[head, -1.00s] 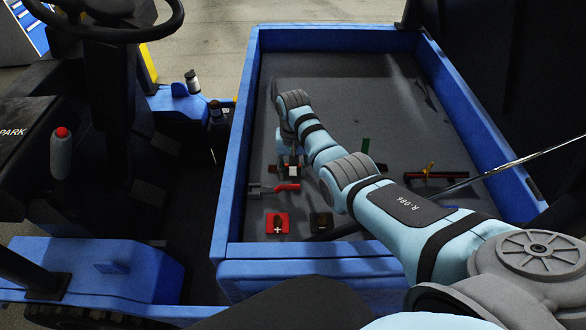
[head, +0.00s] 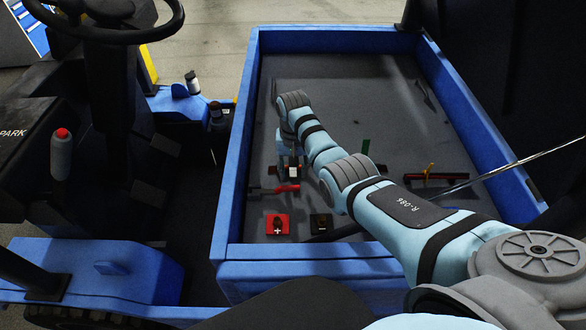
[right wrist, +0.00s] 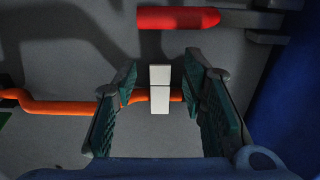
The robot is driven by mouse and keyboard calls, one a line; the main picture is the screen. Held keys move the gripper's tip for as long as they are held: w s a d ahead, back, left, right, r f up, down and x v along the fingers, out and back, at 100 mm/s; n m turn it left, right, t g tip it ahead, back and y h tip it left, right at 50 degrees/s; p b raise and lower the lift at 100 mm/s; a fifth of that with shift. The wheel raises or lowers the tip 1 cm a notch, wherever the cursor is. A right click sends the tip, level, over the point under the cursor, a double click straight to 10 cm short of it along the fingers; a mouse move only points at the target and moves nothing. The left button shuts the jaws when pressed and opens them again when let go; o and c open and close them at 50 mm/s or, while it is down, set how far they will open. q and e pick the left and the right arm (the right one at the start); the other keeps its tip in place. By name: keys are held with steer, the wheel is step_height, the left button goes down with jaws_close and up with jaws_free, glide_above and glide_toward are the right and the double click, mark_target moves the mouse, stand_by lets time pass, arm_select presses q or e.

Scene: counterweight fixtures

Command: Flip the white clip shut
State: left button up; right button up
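The white clip (right wrist: 160,88) shows in the right wrist view as two pale blocks, one above the other with a thin seam. An orange cable (right wrist: 65,106) runs sideways past its lower block. Whether the clip is open or shut I cannot tell. My right gripper (right wrist: 161,66) is open, with one green-padded finger on each side of the clip and a gap to both. In the head view, the right gripper (head: 288,161) reaches down to the bed floor, and a bit of the white clip (head: 293,171) shows beside it. My left gripper is not in view.
A red-handled lever (right wrist: 178,18) lies just beyond the clip. Red (head: 277,224) and dark (head: 321,224) terminal blocks sit nearer. Blue bed walls (head: 240,150) enclose the floor, whose far part is clear.

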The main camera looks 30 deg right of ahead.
mark_target(293, 176)
step_height(293, 176, up, 8)
steer(key=shift+f, duration=0.25)
